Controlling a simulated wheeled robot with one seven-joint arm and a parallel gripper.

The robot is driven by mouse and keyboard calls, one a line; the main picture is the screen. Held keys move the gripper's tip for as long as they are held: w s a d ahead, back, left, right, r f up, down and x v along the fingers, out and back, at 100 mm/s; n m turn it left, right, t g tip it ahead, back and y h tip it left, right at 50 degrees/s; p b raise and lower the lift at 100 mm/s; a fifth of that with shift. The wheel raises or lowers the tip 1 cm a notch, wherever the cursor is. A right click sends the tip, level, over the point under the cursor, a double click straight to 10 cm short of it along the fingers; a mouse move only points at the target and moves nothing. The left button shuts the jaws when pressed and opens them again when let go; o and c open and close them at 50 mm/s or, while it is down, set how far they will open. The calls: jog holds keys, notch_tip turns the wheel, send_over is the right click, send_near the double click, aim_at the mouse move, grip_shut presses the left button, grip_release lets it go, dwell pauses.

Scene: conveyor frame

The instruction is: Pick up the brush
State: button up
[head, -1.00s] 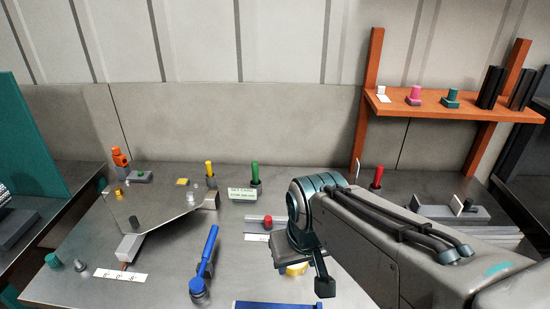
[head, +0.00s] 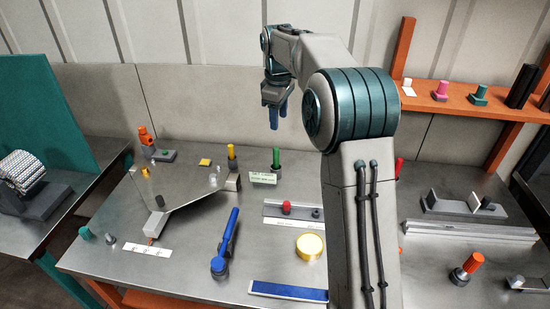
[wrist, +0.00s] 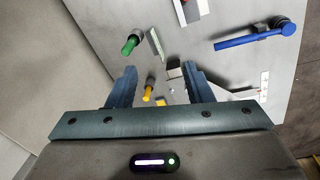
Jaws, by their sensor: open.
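No object is clearly recognisable as a brush. A blue-handled tool with a rounded blue head (head: 226,243) lies on the metal table; it also shows in the wrist view (wrist: 250,40). A yellow-handled item (head: 231,152) and a green-handled item (head: 276,158) stand upright near the table's back. My gripper (head: 278,120) is open and empty, raised above the back of the table with its fingers pointing down. In the wrist view, the yellow-handled item (wrist: 148,90) appears between the fingers but farther off, and the green one (wrist: 130,44) lies beyond the left finger.
A tilted shiny plate (head: 180,188) stands at the table's left. A yellow round tin (head: 310,246), a rail with a red knob (head: 292,211) and a blue flat bar (head: 288,291) lie mid-table. An orange shelf (head: 440,104) is at the right, before the back wall.

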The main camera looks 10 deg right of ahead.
jog(key=w+f+n+p, duration=0.2)
jog(key=w+f+n, duration=0.15)
jog(key=w, duration=0.45)
jog(key=n+g+p, duration=0.1)
jog(key=n, duration=0.2)
send_over(276, 156)
jog(key=w, duration=0.1)
notch_tip(276, 156, down, 7)
jog(key=shift+w+d+f, duration=0.1)
jog(key=shift+d+f, duration=0.1)
jog(key=shift+f, duration=0.3)
notch_tip(276, 156, down, 7)
jog(key=shift+f+b, duration=0.2)
jog(key=shift+b, duration=0.55)
jog(key=shift+a+f+p, duration=0.1)
jog(key=shift+f+p, duration=0.75)
jog(key=shift+f, duration=2.1)
grip_shut()
